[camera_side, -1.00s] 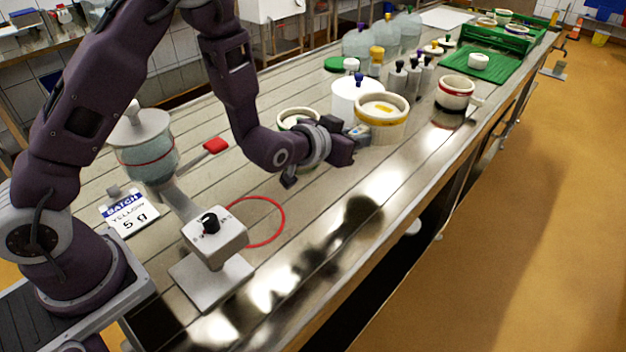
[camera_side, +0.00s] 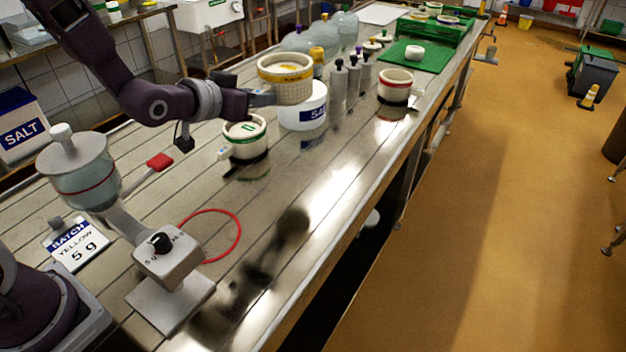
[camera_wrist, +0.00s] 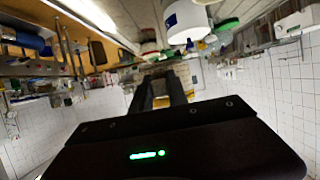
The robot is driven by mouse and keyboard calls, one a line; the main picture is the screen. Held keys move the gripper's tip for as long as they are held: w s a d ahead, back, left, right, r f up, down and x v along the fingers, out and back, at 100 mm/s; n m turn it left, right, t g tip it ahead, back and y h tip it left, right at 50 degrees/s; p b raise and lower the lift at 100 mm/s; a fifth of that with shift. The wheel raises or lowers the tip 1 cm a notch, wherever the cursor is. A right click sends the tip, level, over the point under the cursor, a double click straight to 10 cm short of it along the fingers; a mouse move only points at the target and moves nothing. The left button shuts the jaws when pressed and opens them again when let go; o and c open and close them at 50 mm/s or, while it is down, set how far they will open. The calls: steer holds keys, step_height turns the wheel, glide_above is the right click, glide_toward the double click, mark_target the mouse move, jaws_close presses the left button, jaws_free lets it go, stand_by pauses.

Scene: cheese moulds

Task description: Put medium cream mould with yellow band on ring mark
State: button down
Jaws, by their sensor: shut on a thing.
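The ring mark is a thin red ring (camera_side: 238,238) on the bench, lower left of the mould, and looks empty. In the wrist view my gripper fingers (camera_wrist: 161,92) point away from the camera; the held mould is hard to make out there.
A green-banded mould (camera_side: 245,141) stands between the held mould and the ring. A dispenser with a dial (camera_side: 165,250) and a batch card (camera_side: 75,244) are beside the ring.

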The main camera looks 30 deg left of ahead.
glide_above(308, 198)
step_height(308, 198, down, 10)
step_height(308, 198, down, 10)
steer(key=shift+w+r, duration=0.1)
steer(key=shift+r, duration=0.1)
steer(key=shift+f, duration=0.1)
steer(key=shift+f, duration=0.1)
steer(key=c, duration=1.3)
jaws_free()
